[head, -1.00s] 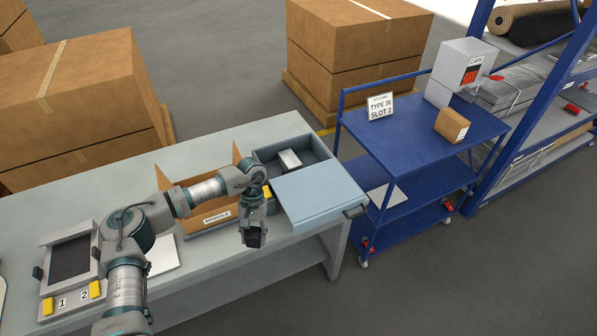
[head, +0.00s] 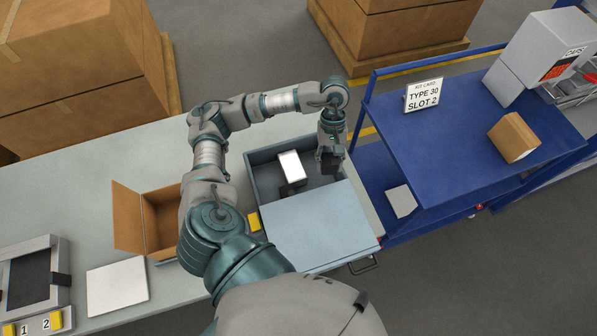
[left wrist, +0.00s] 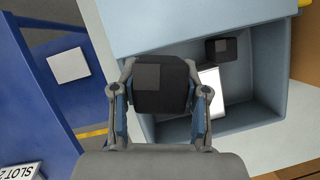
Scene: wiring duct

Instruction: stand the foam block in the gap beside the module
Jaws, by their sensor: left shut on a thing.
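My left gripper (head: 330,158) is shut on a dark foam block (left wrist: 160,85) and holds it upright over the right end of the open part of a grey-blue box (head: 263,178). In the left wrist view the block sits between both fingers. A white module (head: 291,165) is inside the box, left of the held block; it also shows in the left wrist view (left wrist: 209,95), partly hidden by a finger. A second dark block (head: 290,188) lies by the module's near end. Bare box floor shows between the module and my gripper. My right gripper is not in view.
A light blue cover (head: 315,228) spans the near part of the box. An open carton (head: 160,222) stands at left. A blue cart (head: 455,150) is close at right, with a card (head: 425,94) reading TYPE 30, SLOT 2 and a small brown box (head: 513,138).

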